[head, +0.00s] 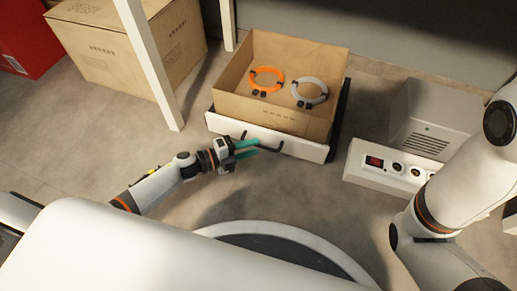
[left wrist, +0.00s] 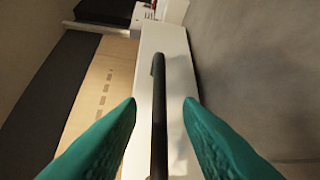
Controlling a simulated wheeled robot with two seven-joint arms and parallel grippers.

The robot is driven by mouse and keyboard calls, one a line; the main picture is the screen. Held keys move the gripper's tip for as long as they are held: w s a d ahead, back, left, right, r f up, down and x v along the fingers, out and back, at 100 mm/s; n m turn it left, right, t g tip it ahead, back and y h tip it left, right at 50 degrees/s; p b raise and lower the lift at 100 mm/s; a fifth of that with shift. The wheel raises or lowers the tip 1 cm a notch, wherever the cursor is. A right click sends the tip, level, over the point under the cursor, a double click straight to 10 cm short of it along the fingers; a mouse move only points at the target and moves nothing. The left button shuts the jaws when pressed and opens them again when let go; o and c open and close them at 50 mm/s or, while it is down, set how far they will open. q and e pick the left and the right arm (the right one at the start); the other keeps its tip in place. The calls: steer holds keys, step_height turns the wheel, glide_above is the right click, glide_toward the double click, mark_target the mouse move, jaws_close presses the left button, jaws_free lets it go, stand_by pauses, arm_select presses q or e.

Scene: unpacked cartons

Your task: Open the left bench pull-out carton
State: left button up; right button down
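In the left wrist view my left gripper (left wrist: 160,102) has one finger on each side of the bar, with gaps showing on both sides. My right arm shows at the right, but its gripper is out of view.
An orange ring coil (head: 267,71) and a grey one (head: 323,88) lie in the carton. A closed carton (head: 125,50) and red box (head: 30,35) stand left. A socket unit (head: 390,172) and grey box (head: 435,115) stand right.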

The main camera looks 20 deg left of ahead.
arm_select(q)
steer(key=shift+b+x, duration=0.45)
steer(key=shift+x, duration=1.1)
steer(key=shift+c, duration=0.2)
jaws_close()
